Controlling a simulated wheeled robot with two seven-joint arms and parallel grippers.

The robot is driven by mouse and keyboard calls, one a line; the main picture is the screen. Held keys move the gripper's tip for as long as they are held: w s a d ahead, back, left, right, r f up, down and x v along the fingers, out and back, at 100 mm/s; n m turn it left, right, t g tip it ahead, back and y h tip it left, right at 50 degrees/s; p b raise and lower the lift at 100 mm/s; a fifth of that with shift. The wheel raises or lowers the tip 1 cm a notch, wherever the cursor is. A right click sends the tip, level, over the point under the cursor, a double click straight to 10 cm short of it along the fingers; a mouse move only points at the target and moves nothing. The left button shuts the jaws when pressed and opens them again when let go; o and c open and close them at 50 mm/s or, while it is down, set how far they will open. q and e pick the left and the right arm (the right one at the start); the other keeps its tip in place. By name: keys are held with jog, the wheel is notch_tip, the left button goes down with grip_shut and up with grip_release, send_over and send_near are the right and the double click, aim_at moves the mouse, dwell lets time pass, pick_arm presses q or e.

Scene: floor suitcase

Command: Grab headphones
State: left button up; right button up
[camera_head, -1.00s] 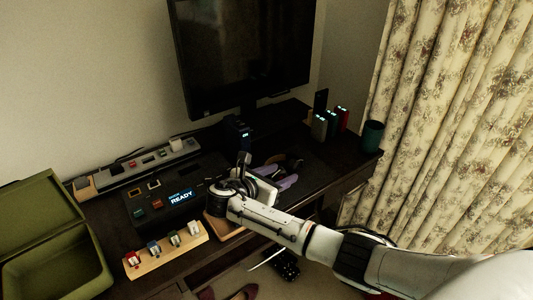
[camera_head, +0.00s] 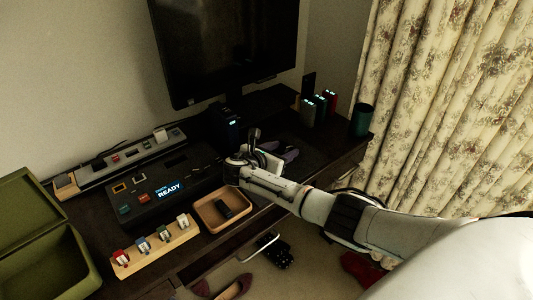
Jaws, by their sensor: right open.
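A purple and dark item (camera_head: 289,153) lies on the dark desk behind my right gripper. It may be the headphones, but it is small, dim and partly hidden. My right arm comes in from the right, low over the desk. My right gripper (camera_head: 262,147) is open, just left of the purple item. I cannot tell whether they touch, and nothing clearly sits between the fingers. My left gripper is out of view.
A wooden tray (camera_head: 225,202) with a dark object, a switch rack (camera_head: 155,246) and a control box reading READY (camera_head: 150,195) crowd the desk. A monitor (camera_head: 225,50) stands behind. A green open case (camera_head: 45,240) is at left, a dark green cup (camera_head: 362,120) at right.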

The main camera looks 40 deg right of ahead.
grip_shut()
